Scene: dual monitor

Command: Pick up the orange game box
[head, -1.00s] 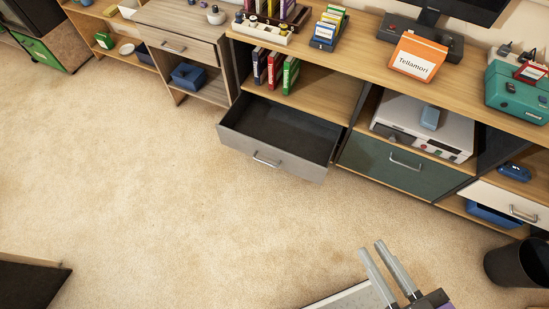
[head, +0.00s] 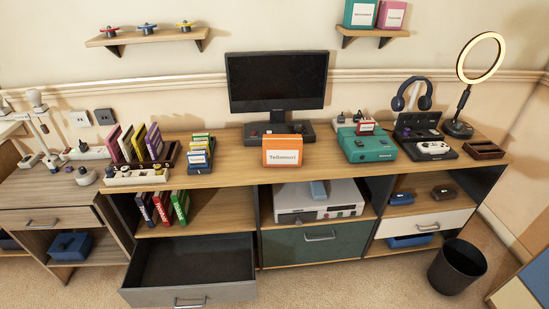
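The orange game box (head: 282,151) stands upright on the wooden desk top (head: 235,172), near its front edge. It has a white label that seems to read "Tellamon". It stands in front of the dark monitor (head: 277,82) and its dark base. Nothing covers its front. My gripper is not in the current head view, so its state does not show.
A teal console (head: 367,147) stands right of the box, and small cartridges in a rack (head: 200,153) stand to its left. Below, an open grey drawer (head: 190,270) juts out at the left. A black bin (head: 458,266) stands on the floor at right.

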